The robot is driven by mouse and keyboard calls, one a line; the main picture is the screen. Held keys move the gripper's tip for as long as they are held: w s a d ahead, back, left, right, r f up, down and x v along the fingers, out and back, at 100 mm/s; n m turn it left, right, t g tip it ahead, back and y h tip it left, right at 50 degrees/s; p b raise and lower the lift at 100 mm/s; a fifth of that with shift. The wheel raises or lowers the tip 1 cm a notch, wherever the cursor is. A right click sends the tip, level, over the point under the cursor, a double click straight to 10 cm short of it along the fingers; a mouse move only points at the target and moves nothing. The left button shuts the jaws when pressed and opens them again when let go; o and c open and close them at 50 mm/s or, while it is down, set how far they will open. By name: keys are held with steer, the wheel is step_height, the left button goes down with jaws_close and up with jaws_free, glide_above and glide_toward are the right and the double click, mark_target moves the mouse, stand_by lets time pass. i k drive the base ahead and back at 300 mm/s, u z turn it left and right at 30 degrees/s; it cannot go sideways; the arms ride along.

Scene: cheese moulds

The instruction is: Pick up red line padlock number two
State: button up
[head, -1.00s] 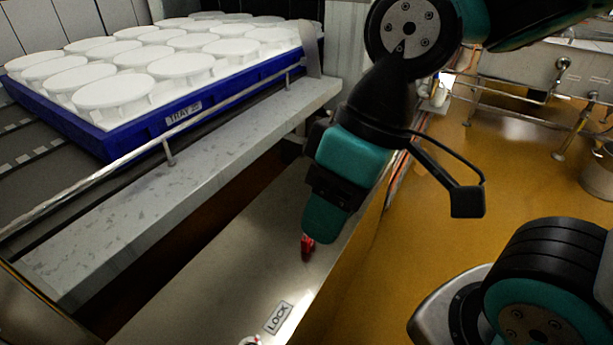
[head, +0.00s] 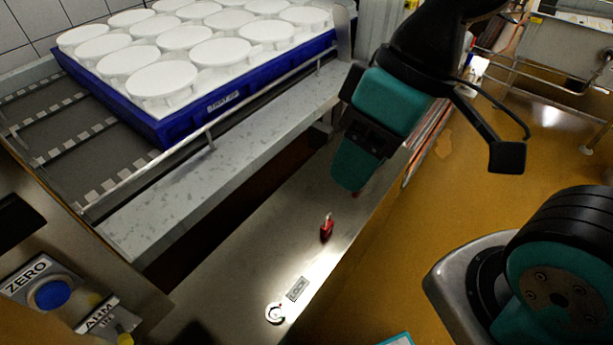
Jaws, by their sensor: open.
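A small red padlock (head: 326,230) stands on the bare metal ledge, beyond the LOCK label. I cannot read a number on it. My gripper (head: 353,189), teal and black, points down above the ledge, up and to the right of this padlock in the picture and apart from it. A small reddish patch shows by the gripper's tip; I cannot tell what it is. The gripper's fingers are mostly hidden behind its teal housing. The gripper is open, and the padlock is not in it.
A LOCK label (head: 297,288) and a round white-and-red fitting (head: 275,313) are on the near ledge. A blue tray (head: 190,121) of white moulds sits at the left behind a rail. A ZERO button panel (head: 48,293) is at lower left. Open orange floor lies right.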

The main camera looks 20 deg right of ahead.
mark_target(328, 224)
steer(key=u, duration=1.3)
steer(key=k, duration=1.1)
steer(key=z, duration=1.25)
steer(key=i, duration=0.5)
steer(key=z, duration=0.05)
